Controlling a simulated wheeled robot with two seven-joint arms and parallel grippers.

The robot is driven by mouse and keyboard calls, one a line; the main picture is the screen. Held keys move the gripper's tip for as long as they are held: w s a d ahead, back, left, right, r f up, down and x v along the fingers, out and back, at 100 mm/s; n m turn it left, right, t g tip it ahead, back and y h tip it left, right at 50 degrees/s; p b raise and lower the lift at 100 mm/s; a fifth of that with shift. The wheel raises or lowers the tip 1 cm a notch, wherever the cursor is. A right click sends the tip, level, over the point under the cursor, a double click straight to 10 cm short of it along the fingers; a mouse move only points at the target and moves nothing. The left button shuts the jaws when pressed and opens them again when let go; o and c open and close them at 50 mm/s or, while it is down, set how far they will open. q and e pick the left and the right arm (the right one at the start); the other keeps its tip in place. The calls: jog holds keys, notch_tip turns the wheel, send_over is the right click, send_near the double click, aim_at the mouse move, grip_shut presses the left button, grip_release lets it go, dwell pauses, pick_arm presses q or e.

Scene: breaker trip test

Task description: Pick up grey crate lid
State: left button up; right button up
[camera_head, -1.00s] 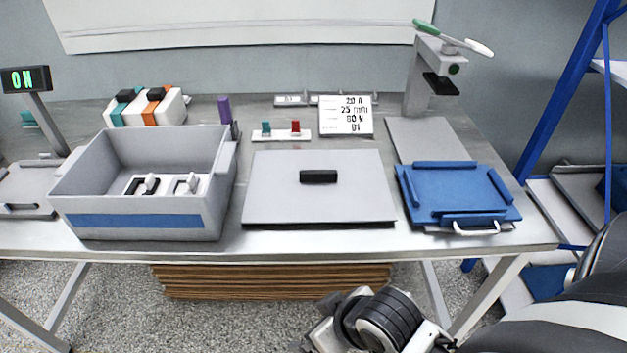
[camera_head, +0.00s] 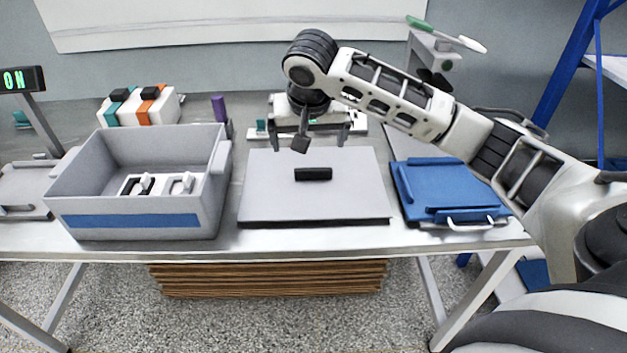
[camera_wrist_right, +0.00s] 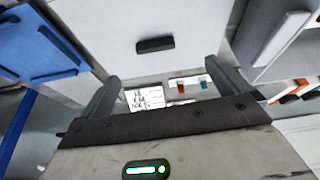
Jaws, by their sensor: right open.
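The grey crate lid (camera_head: 270,200) lies flat on the table between the grey crate (camera_head: 130,205) and a blue tray. A black handle (camera_head: 313,174) sits on its top, and it shows in the right wrist view (camera_wrist_right: 155,45). My right gripper (camera_head: 309,146) is open and empty, above the lid's far part and apart from the handle as far as I can see. In the right wrist view its two fingers (camera_wrist_right: 163,74) point toward the lid (camera_wrist_right: 160,20), with the handle beyond the gap. My left gripper is out of view.
The crate holds a white piece with black and white parts (camera_head: 160,185). The blue tray (camera_head: 445,185) lies at the right. A purple cylinder (camera_head: 219,109) and a white-orange-teal block (camera_head: 142,107) stand at the back left. My right arm covers the sign and part of the switch strip.

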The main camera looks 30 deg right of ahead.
jog(key=d, duration=0.1)
send_over(314, 170)
jog(key=s+a, duration=0.1)
jog(key=a, duration=0.1)
jog(key=shift+m, duration=0.4)
jog(key=f, duration=0.8)
jog(key=shift+s+d+f, duration=0.2)
jog(key=shift+d+f, duration=0.05)
jog(key=shift+f, duration=0.1)
jog(key=shift+d+x, duration=0.2)
jog(key=shift+x, duration=2.45)
jog(key=shift+s, duration=0.15)
jog(key=c, duration=1)
